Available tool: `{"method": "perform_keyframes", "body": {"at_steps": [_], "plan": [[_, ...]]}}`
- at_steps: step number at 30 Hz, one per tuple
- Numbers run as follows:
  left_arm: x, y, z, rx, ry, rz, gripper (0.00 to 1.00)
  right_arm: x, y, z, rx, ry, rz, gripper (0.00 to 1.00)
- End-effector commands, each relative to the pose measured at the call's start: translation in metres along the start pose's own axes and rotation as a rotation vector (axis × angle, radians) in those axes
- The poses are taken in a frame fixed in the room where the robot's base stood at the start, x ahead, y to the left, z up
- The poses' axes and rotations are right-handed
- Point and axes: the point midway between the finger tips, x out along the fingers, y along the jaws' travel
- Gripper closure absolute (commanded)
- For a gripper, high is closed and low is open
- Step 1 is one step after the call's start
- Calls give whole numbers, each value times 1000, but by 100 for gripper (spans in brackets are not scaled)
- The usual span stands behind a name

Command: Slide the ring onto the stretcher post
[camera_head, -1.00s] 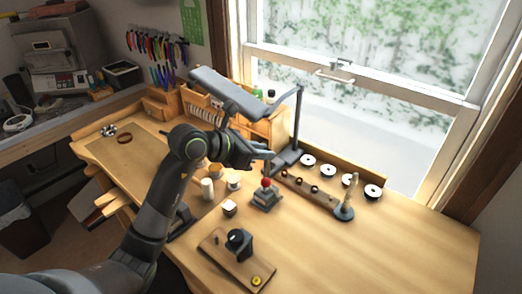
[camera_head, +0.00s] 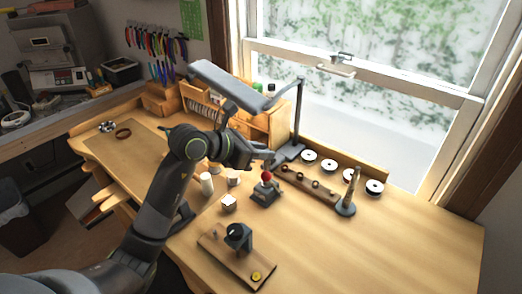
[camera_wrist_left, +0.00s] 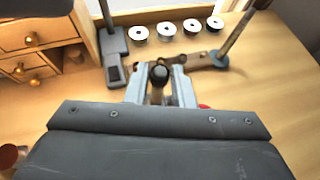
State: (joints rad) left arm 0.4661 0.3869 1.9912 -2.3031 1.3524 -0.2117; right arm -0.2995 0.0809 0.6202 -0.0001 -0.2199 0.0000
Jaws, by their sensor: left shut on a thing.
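The stretcher post (camera_head: 352,186) is a tapered upright rod on a round dark base (camera_head: 345,209), right of centre on the bench. It also shows at the upper right of the left wrist view (camera_wrist_left: 240,33). My left gripper (camera_head: 266,158) is above the bench, left of the post and apart from it. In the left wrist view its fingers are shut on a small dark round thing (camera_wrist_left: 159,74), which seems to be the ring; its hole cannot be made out. Several small dark rings lie on a wooden strip (camera_head: 324,191) beside the post. My right gripper is out of view.
A red-topped tool (camera_head: 267,176) stands just below my gripper. A desk lamp (camera_head: 299,110) rises behind it. White reels (camera_head: 374,187) line the back edge. A wooden board with a dark clamp (camera_head: 238,237) lies in front. The bench's right side is clear.

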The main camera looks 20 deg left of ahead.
Motion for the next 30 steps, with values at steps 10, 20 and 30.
{"method": "perform_keyframes", "body": {"at_steps": [10, 20, 30], "plan": [[0, 0, 0, 0, 0, 0, 53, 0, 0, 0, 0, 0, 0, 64], [-6, 1, 0, 3, 0, 3, 53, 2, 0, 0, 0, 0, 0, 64], [-50, 2, -1, 6, 1, 5, 53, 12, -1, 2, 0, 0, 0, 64]]}}
